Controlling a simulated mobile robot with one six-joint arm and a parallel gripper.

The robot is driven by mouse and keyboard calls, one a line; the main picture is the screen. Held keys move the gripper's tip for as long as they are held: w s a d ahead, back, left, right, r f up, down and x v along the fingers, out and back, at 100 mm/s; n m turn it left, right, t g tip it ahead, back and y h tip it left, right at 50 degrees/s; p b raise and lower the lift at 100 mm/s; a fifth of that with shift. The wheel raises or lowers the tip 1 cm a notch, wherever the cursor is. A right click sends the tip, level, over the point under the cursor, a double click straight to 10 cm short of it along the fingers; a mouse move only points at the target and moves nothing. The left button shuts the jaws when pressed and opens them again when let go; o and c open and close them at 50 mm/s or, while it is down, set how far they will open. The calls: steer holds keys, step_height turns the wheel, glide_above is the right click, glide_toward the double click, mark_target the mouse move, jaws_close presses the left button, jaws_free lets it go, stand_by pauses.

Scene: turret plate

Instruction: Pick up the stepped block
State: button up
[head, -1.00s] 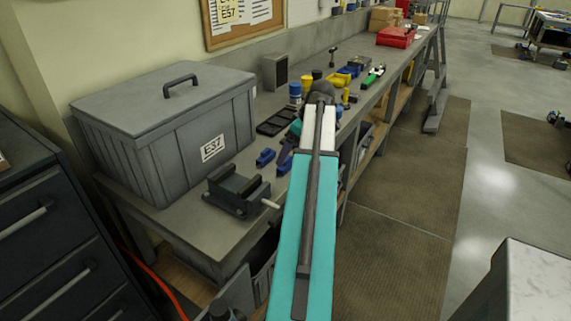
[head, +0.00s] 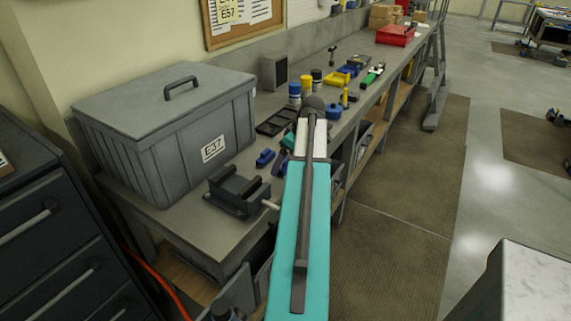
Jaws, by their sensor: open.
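I cannot pick out the stepped block with certainty. A small blue piece (head: 265,158) lies on the workbench (head: 178,226) just right of the grey bin. A second small blue piece (head: 284,168) lies beside it, close to the left edge of my arm. Both are too small for me to make out steps. My teal and white arm reaches forward over the bench's front edge. My gripper is hidden behind the arm, so its jaws and its distance from these pieces do not show.
A large lidded grey bin (head: 180,150) stands on the bench at left. A dark vise (head: 238,190) sits near the front edge. A black tray (head: 276,121), several bottles, a blue round item (head: 333,111) and a yellow bin (head: 336,78) stand farther back. Open floor lies right.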

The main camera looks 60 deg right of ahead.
mark_target(287, 159)
stand_by(0.4)
steer(key=c, duration=1.1)
steer(key=shift+r, duration=0.15)
steer(key=shift+c, duration=0.2)
steer(key=shift+r+b, duration=0.7)
steer(key=shift+r, duration=0.65)
steer(key=shift+s+d+r, duration=0.15)
steer(key=shift+r, duration=0.15)
steer(key=s+d+r+b, duration=0.1)
steer(key=s+d+b, duration=0.3)
steer(key=s+d, duration=0.5)
steer(key=s, duration=0.3)
steer(key=shift+s+r, duration=0.25)
steer(key=shift+s, duration=0.1)
